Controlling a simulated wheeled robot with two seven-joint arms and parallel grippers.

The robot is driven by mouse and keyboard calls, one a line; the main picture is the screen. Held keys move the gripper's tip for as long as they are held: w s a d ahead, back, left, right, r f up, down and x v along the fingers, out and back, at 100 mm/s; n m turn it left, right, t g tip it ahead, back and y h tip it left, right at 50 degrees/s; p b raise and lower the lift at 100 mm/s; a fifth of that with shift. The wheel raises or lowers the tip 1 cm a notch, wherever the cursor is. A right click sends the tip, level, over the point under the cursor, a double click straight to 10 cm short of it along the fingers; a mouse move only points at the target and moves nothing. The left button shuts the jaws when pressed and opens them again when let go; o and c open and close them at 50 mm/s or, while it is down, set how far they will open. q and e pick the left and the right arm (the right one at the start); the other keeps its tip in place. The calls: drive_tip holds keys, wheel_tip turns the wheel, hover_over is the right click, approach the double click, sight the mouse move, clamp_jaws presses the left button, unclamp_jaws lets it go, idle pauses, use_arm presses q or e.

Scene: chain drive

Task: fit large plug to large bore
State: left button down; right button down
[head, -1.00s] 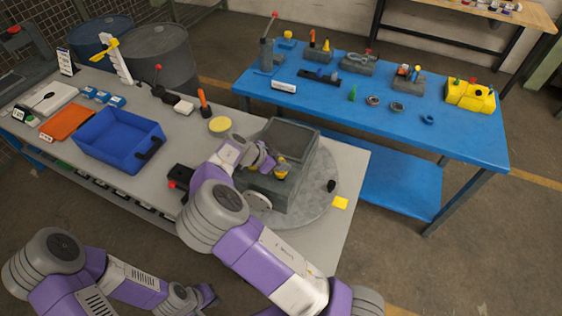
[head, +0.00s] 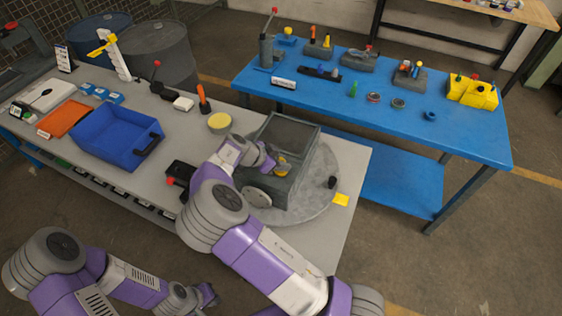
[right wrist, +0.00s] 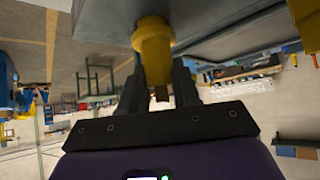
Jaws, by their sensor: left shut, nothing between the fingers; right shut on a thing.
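The large plug (right wrist: 153,45) is yellow with a wide flanged end and a narrower stem; the stem is between the fingers of my right gripper (right wrist: 158,92). In the right wrist view its wide end is at the grey housing (right wrist: 205,22); I cannot tell how far it is in a bore, and the bore is hidden. In the head view my right gripper (head: 270,162) is at the front side of the housing (head: 292,135), with a bit of the yellow plug (head: 283,168) showing. My left gripper (head: 212,297) is shut and empty, low in front of the bench.
The housing stands on a round grey turntable (head: 318,199) at the bench's right end. A blue bin (head: 88,152), a yellow-topped round pot (head: 219,123) and a black block (head: 180,170) lie to its left. A blue table (head: 460,140) with several parts stands behind.

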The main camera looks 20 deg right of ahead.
drive_tip(key=shift+f+b, duration=0.45)
drive_tip(key=shift+f, duration=0.15)
drive_tip(key=c, duration=0.8)
unclamp_jaws()
drive_tip(key=shift+o, duration=0.2)
drive_tip(key=shift+r, duration=0.1)
drive_tip(key=v, duration=0.7)
drive_tip(key=shift+a+r, duration=0.2)
drive_tip(key=shift+r, duration=0.1)
